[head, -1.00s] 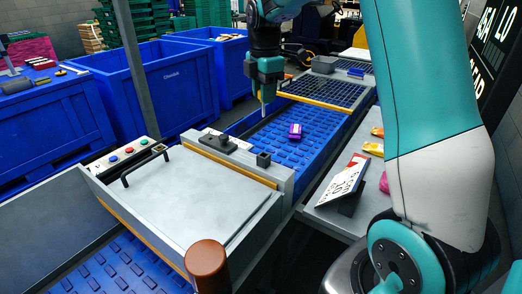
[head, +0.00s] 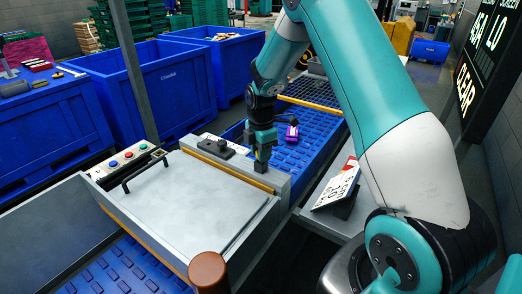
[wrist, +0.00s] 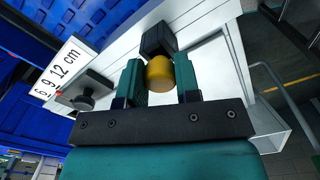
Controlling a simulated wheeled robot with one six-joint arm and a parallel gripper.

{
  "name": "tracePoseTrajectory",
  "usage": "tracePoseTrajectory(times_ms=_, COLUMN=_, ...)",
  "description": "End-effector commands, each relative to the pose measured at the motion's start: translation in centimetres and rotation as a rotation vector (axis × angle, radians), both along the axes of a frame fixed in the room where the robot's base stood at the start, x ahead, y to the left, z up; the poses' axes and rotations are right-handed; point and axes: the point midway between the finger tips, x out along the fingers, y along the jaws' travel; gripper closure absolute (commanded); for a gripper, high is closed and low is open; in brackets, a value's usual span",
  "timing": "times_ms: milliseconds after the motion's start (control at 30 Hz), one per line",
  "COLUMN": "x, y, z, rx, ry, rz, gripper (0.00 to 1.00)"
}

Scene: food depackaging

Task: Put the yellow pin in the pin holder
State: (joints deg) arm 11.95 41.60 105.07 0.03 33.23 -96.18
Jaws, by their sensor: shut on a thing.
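The yellow pin (wrist: 159,75) sits between the two teal fingers of my gripper (wrist: 159,82) in the wrist view, and the gripper is shut on it. The dark square pin holder (wrist: 157,40) shows just past the pin's end in the wrist view. In the head view my gripper (head: 261,150) is low over the right end of the grey machine, at the dark pin holder (head: 261,166). The fingers hide most of the pin there. I cannot tell whether the pin is inside the holder or only above it.
A grey lid (head: 200,200) with a black handle lies left of the gripper. A dark knob block (wrist: 85,90) and a scale marked 6, 9, 12 cm (wrist: 62,70) are beside the holder. A purple item (head: 292,133) lies on the blue conveyor (head: 310,152) behind.

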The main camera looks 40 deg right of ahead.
Motion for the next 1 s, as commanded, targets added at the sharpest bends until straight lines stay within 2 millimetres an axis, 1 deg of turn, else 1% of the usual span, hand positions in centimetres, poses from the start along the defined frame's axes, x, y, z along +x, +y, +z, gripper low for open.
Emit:
tracePoseTrajectory(times_ms=200, x=0.0, y=0.0, z=-0.3, rx=0.000, ry=0.000, rz=0.000, gripper=0.93)
tracePoseTrajectory(times_ms=233, x=0.0, y=0.0, z=-0.2, rx=0.000, ry=0.000, rz=0.000, gripper=0.65)
tracePoseTrajectory(times_ms=267, x=0.0, y=0.0, z=-0.2, rx=0.000, ry=0.000, rz=0.000, gripper=0.58)
tracePoseTrajectory(times_ms=300, x=0.0, y=0.0, z=-0.2, rx=0.000, ry=0.000, rz=0.000, gripper=0.49)
tracePoseTrajectory(times_ms=333, x=0.0, y=0.0, z=-0.2, rx=0.000, ry=0.000, rz=0.000, gripper=0.44)
tracePoseTrajectory(times_ms=567, x=0.0, y=0.0, z=-0.1, rx=0.000, ry=0.000, rz=0.000, gripper=0.44)
tracePoseTrajectory(times_ms=700, x=0.1, y=0.0, z=0.6, rx=0.000, ry=-0.004, rz=0.000, gripper=0.44)
tracePoseTrajectory(times_ms=767, x=0.1, y=0.0, z=1.4, rx=-0.001, ry=-0.005, rz=0.000, gripper=0.44)
tracePoseTrajectory(times_ms=867, x=0.1, y=0.0, z=3.3, rx=-0.002, ry=-0.008, rz=0.000, gripper=0.44)
tracePoseTrajectory(times_ms=1000, x=0.1, y=0.0, z=6.5, rx=-0.002, ry=-0.008, rz=0.000, gripper=0.44)
